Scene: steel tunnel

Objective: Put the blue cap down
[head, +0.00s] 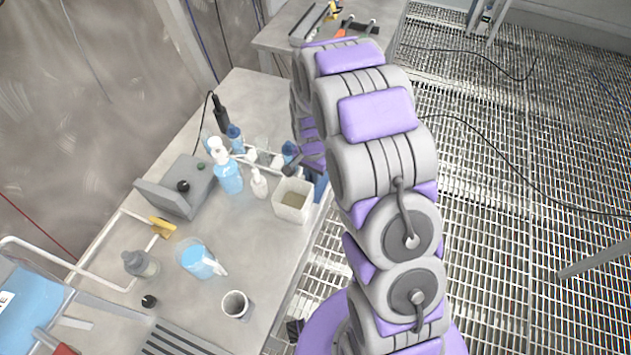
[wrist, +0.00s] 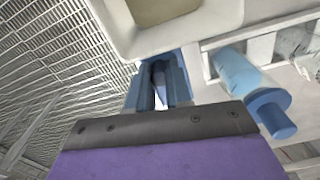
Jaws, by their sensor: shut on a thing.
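My gripper (wrist: 160,88) shows in the wrist view, with two blue-grey fingers close together beyond a dark bar. Between them is a small blue piece (wrist: 160,72), seemingly the blue cap, mostly hidden by the fingers. In the head view my arm hides most of the gripper, and a patch of blue shows by the table's right edge. The fingers are beside the white square container, near the edge of the table (head: 240,95). A separate bottle (wrist: 238,72) with a blue top (wrist: 272,112) is to the right in the wrist view.
The white square container (head: 293,200) is close to the fingers. A blue-liquid bottle (head: 228,172), a small white bottle (head: 259,184), a pitcher (head: 200,261) and a cup (head: 237,305) crowd the table. A grey box (head: 178,188) is at left. Grated floor (head: 500,170) lies beyond the right edge.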

